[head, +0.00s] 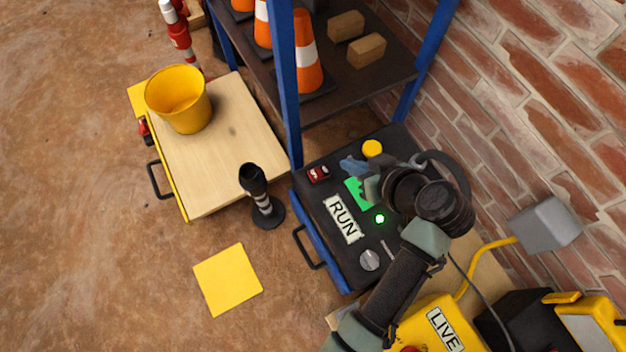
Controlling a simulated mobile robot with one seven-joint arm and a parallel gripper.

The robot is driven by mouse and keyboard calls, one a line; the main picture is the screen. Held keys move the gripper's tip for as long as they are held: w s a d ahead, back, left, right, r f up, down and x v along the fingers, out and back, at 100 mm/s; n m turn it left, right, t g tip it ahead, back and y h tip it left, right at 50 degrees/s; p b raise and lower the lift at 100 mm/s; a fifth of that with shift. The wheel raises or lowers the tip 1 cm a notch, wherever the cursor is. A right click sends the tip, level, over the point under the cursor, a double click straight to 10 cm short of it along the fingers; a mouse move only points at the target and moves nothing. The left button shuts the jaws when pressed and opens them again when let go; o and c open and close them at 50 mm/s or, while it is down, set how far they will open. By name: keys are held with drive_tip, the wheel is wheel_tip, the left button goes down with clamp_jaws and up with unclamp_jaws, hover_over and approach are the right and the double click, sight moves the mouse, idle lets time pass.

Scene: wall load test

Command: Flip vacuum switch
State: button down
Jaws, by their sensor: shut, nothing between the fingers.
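A black control box (345,275) with a blue side stands at the middle right. A small red switch (318,173) with white marks sits near its upper left corner. I cannot tell which way the switch is set, or which control is the vacuum switch. A white RUN label (343,219), a lit green lamp (380,219), a grey knob (369,260) and a yellow button (372,148) are also on top. My gripper (350,167) is shut and empty over the box, just right of the red switch. My wrist hides part of the box's right side.
A blue-framed shelf (285,85) with traffic cones rises behind. A wooden-topped cart (225,150) holding a yellow bucket (180,98) stands left. A black striped post (260,195) stands close by. A yellow LIVE unit (425,325) and brick wall (510,110) are right.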

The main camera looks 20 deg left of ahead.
wheel_tip(320, 180, down, 3)
drive_tip(key=s, duration=0.1)
drive_tip(key=b, duration=0.6)
hover_over(309, 172)
drive_tip(key=s+d, duration=0.1)
drive_tip(key=d, duration=0.2)
drive_tip(key=shift+g, duration=0.3)
wheel_tip(309, 172, down, 8)
drive_tip(key=shift+s+r, duration=0.1)
drive_tip(key=shift+r, duration=0.15)
drive_tip(key=shift+s+a+f+b, duration=0.1)
drive_tip(key=shift+f+b, duration=0.3)
drive_tip(key=shift+f, duration=0.15)
drive_tip(key=shift+s+a+f+b, duration=0.1)
drive_tip(key=shift+f+b, duration=0.3)
drive_tip(key=shift+f, duration=0.15)
drive_tip(key=shift+a+f+b, duration=0.1)
drive_tip(key=shift+f+b, duration=0.2)
drive_tip(key=shift+f, duration=0.3)
drive_tip(key=shift+s, duration=0.1)
